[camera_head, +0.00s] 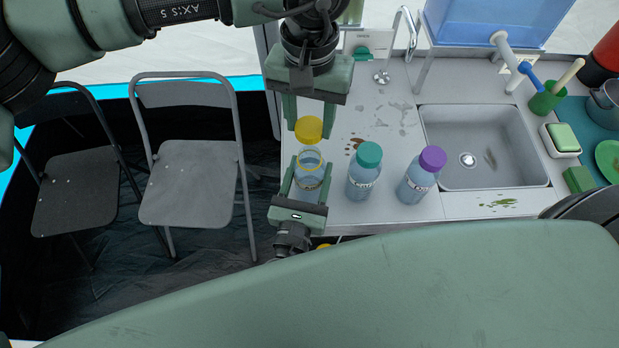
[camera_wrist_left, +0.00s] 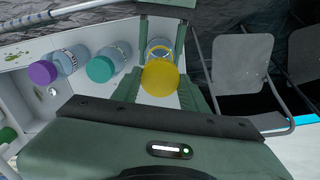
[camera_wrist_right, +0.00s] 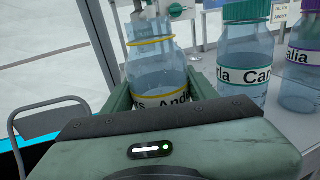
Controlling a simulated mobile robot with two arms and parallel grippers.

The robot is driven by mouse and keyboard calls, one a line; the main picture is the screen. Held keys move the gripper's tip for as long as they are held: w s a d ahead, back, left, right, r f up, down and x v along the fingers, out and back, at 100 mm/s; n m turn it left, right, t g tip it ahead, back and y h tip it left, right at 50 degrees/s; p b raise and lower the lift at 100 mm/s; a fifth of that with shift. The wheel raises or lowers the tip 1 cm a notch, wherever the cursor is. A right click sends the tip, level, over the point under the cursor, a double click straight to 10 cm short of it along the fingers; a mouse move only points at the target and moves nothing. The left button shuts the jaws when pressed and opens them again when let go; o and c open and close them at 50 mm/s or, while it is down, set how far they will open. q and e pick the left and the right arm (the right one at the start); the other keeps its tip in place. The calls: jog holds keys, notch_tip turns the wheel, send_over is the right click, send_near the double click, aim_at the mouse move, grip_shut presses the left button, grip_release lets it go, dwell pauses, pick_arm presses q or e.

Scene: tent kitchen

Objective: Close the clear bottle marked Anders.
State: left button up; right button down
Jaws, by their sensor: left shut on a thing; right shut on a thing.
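The clear Anders bottle (camera_head: 309,170) stands upright and uncapped at the counter's left end, with a yellow ring at its neck. My right gripper (camera_head: 308,183) is shut around the bottle's body from the front. My left gripper (camera_head: 309,122) is shut on a yellow cap (camera_head: 309,128) and holds it above the bottle's mouth. In the left wrist view the cap (camera_wrist_left: 160,78) covers part of the bottle (camera_wrist_left: 158,48) behind it. The exact gap between cap and mouth is hard to judge.
A teal-capped bottle (camera_head: 363,178) stands just right of the held bottle, and a purple-capped bottle (camera_head: 420,178) further right. A sink (camera_head: 485,150) lies beyond them, with a blue water tank (camera_head: 492,22) behind. Folding chairs (camera_head: 188,180) stand left of the counter (camera_head: 385,105).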

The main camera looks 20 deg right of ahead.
pick_arm(q)
send_over(310, 148)
jog(key=s, duration=0.2)
jog(key=shift+w+a+f, duration=0.1)
jog(key=shift+a+f, duration=0.05)
jog(key=shift+f, duration=1.1)
jog(key=shift+w+a+f, duration=0.1)
jog(key=shift+a+f, duration=0.05)
jog(key=shift+f, duration=1.1)
jog(key=shift+f, duration=0.9)
jog(key=shift+f, duration=0.55)
jog(key=m, duration=0.9)
jog(key=shift+m, duration=0.4)
